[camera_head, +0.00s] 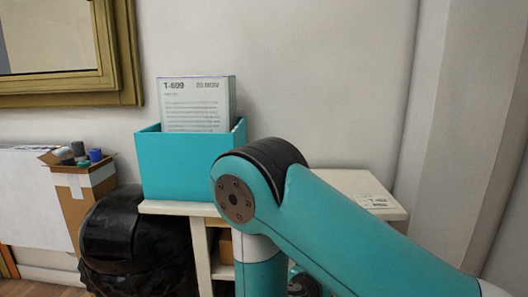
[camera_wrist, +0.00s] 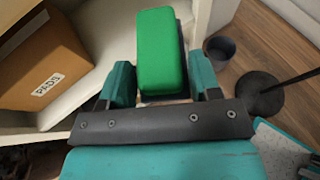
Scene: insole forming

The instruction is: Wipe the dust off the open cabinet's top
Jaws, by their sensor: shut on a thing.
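My gripper (camera_wrist: 162,82) is shut on a green block-shaped pad (camera_wrist: 160,50) with a dark underside, seen in the wrist view. The open cabinet (camera_head: 335,180) is white and stands against the wall in the head view; its pale top shows mostly right of my arm. My arm covers part of the top and front, and hides my gripper there. In the wrist view the pad is beside the cabinet's white edge (camera_wrist: 201,22); I cannot tell whether they touch. I cannot make out dust on the top.
A teal bin (camera_head: 185,172) holding printed papers (camera_head: 195,105) stands on the top's left part. A printed label (camera_head: 372,201) lies at its right end. A black bag (camera_head: 135,245) and a carton (camera_head: 88,195) stand left. A cardboard box (camera_wrist: 40,62) sits inside the cabinet.

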